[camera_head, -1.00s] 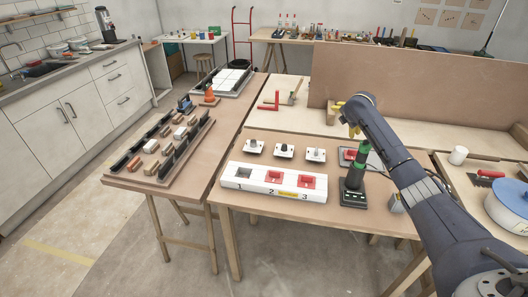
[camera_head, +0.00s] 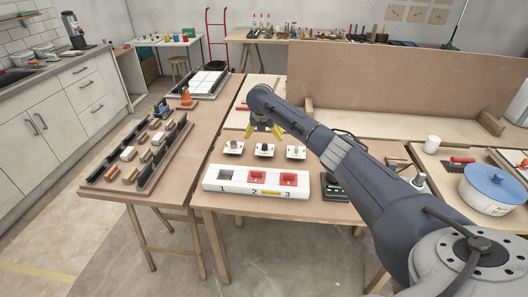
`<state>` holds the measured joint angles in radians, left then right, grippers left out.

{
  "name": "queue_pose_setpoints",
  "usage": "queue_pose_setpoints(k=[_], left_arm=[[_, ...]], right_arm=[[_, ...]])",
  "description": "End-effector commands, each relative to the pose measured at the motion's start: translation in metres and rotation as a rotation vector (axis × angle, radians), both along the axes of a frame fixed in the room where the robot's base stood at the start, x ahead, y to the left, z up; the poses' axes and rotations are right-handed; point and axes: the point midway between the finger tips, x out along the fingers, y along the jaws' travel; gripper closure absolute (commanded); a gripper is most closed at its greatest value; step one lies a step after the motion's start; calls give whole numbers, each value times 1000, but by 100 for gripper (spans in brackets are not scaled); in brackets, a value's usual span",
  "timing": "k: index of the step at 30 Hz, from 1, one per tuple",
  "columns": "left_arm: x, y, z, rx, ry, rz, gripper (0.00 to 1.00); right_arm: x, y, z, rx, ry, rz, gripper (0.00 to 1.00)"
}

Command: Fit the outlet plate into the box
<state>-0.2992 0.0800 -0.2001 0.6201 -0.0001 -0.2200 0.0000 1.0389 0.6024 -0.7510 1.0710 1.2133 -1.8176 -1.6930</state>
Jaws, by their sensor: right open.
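The long white box (camera_head: 262,192) lies near the front edge of the table, with openings numbered 1, 2 and 3. Opening 1 looks grey inside; openings 2 and 3 show red. Behind it stand three small white plates with grey knobs: a left one (camera_head: 234,148), a middle one (camera_head: 265,150) and a right one (camera_head: 296,152). I cannot tell which is the outlet plate. My right gripper (camera_head: 264,131) has yellow fingers spread open and empty, pointing down above and slightly behind the middle plate. My left gripper is out of view.
A dark device (camera_head: 333,187) stands right of the box, partly hidden by my right arm. A blue-lidded pot (camera_head: 492,187) and a white cup (camera_head: 432,144) are at the right. A rack with several blocks (camera_head: 168,160) fills the left table. A tall brown panel (camera_head: 400,75) stands behind.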

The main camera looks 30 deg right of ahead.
Motion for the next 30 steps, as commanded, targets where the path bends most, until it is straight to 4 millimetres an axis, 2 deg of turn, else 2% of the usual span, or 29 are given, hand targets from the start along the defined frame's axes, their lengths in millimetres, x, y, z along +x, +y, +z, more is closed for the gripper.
queue_pose_setpoints(k=[3, 9, 15, 23, 30], left_arm=[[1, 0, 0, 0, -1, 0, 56], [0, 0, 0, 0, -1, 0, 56], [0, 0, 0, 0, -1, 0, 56], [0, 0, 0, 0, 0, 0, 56], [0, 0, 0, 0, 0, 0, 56]], right_arm=[[6, -5, -21, 1, 2, -2, 0], [14, -12, -45, 1, 1, -3, 0], [19, -15, -57, 1, -1, -1, 0], [21, -17, -63, 1, -1, -3, 0], [28, -22, -82, 2, 0, -4, 0]])
